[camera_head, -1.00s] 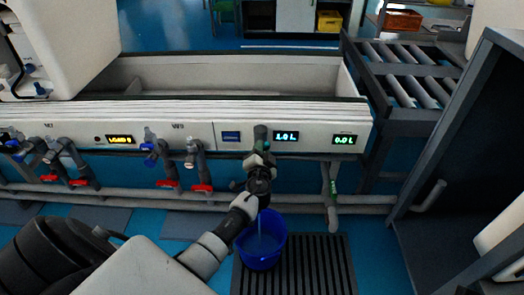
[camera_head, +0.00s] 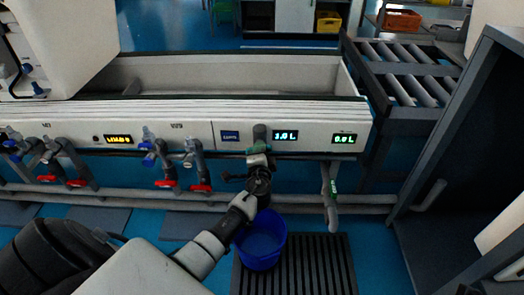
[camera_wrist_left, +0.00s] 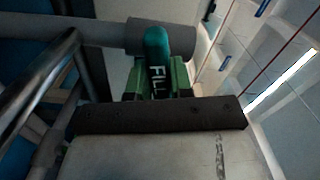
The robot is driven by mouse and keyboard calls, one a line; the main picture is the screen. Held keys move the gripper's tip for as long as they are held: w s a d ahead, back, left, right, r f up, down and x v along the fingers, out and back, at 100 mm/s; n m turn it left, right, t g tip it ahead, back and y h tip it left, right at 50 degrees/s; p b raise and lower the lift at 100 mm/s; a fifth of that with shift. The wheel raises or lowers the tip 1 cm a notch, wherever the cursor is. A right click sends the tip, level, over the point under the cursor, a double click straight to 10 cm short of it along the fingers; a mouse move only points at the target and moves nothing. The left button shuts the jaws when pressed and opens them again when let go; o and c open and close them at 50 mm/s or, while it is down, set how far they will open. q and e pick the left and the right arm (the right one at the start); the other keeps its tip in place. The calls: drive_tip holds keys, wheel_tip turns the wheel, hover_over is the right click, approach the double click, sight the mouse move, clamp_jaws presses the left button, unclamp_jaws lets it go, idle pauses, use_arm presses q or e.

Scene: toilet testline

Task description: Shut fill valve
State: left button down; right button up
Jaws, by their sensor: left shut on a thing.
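The fill valve's green handle (camera_wrist_left: 157,62), marked FILL, stands between my left gripper's fingers in the left wrist view. The gripper is shut on it. In the head view my left gripper (camera_head: 258,172) is at the tap below the counter's front panel, and it hides most of the valve. A little green of the fill valve (camera_head: 258,149) shows above it. A blue bucket (camera_head: 262,258) with liquid in it stands on the floor below the tap. No stream of water is visible. My right gripper is not in view.
Several taps with blue and red handles (camera_head: 168,184) line the panel to the left. A grey pipe with a green mark (camera_head: 331,195) hangs to the right. A dark floor grate (camera_head: 325,270) lies beside the bucket. A dark cabinet (camera_head: 455,150) stands at the right.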

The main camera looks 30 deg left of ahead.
use_arm(q)
drive_tip(key=shift+a+r+m, duration=0.25)
drive_tip(key=shift+m, duration=0.75)
drive_tip(key=c, duration=1)
unclamp_jaws()
drive_tip(key=shift+f, duration=0.1)
